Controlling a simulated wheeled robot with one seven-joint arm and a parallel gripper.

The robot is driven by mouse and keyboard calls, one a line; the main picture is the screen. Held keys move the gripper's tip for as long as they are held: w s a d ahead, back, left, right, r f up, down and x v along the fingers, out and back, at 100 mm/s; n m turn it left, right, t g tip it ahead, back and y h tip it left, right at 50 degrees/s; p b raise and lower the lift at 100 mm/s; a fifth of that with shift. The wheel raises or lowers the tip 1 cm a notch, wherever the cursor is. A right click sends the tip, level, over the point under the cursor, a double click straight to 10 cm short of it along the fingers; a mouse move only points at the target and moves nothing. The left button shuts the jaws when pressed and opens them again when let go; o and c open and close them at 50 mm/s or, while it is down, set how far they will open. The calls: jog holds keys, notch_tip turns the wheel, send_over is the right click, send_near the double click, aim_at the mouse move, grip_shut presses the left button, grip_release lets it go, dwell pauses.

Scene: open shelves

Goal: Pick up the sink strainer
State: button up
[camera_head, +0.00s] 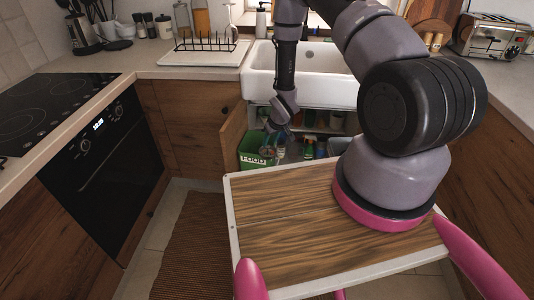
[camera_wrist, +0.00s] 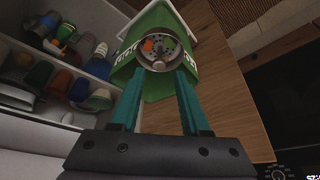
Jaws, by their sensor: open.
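The sink strainer (camera_wrist: 157,49) is a round metal basket with small holes, in the upper middle of the wrist view. It lies in or on the green food bin (camera_wrist: 151,19), with an orange and a green bit showing inside it. My gripper (camera_wrist: 157,76) is open, its two teal fingers pointing at the strainer. The fingertips are at the strainer's near rim, one on each side; I cannot tell whether they touch it. In the head view my gripper (camera_head: 270,151) is low at the green bin (camera_head: 252,151) under the sink, and I cannot make out the strainer there.
The open cabinet under the white sink (camera_head: 300,75) holds several bottles (camera_wrist: 82,72) beside the bin. A wooden cabinet door (camera_head: 233,132) stands open close to the bin's other side. The oven (camera_head: 104,155) is at the left.

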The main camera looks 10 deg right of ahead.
aim_at(268, 147)
jog(key=x, duration=0.5)
jog(key=shift+s+d+f, duration=0.1)
jog(key=shift+f, duration=0.05)
jog(key=shift+c, duration=0.3)
grip_shut()
